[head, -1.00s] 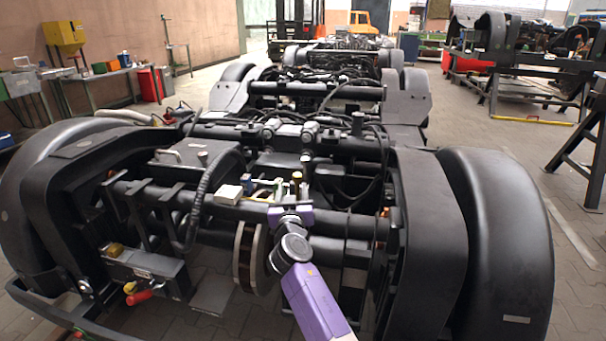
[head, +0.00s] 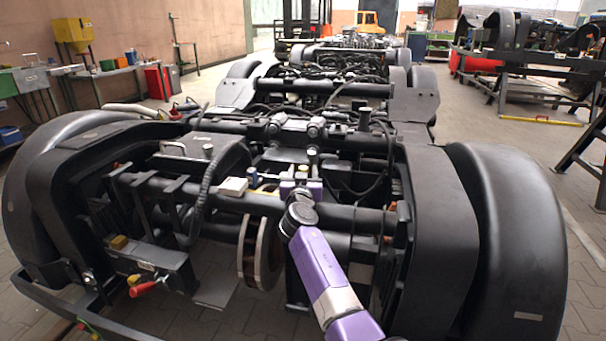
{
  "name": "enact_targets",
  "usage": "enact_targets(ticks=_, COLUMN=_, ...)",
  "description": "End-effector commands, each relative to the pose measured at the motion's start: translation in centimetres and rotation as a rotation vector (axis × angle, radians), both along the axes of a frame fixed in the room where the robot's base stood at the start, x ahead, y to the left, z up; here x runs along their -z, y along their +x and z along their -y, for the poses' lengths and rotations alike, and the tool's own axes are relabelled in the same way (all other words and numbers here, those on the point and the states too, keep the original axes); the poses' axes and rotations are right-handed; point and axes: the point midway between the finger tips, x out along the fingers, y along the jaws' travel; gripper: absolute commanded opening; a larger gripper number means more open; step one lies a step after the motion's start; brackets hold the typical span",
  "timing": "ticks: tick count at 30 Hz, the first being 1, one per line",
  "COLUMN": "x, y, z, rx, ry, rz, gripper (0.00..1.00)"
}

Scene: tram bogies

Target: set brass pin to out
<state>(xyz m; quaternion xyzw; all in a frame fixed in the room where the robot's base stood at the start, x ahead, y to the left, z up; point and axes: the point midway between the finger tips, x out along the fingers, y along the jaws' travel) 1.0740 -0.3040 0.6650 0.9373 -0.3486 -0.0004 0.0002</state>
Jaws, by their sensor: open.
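My gripper (head: 301,188) is purple and reaches over the cross tube of the nearest bogie, pointing away from the camera. Its fingertips are small and partly hidden by my wrist, and I see nothing held between them. A short upright post with a pale top (head: 313,157) stands just beyond it. I cannot tell for sure which part is the brass pin; the spot right behind the gripper is covered.
A brake disc (head: 258,252) hangs below the tube, left of my arm. A black curved hose (head: 206,190) arches further left. A box with a red handle (head: 146,288) sits at the lower left. Large black fenders (head: 508,240) flank the bogie.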

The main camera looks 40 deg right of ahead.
Motion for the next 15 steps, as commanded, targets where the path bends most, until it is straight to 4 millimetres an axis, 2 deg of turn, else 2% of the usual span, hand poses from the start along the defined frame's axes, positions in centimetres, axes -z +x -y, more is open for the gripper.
enact_targets(ticks=5, x=-0.05, y=0.0, z=-0.01, rx=0.0, ry=0.0, rz=0.0, gripper=0.5)
enact_targets(ticks=12, x=-0.04, y=0.0, z=-0.03, rx=0.0, ry=0.0, rz=0.0, gripper=0.03)
enact_targets(ticks=13, x=-0.05, y=0.0, z=-0.03, rx=0.0, ry=0.0, rz=0.0, gripper=0.0)
enact_targets(ticks=15, x=-0.04, y=-0.01, z=-0.03, rx=0.0, ry=0.0, rz=0.0, gripper=0.0)
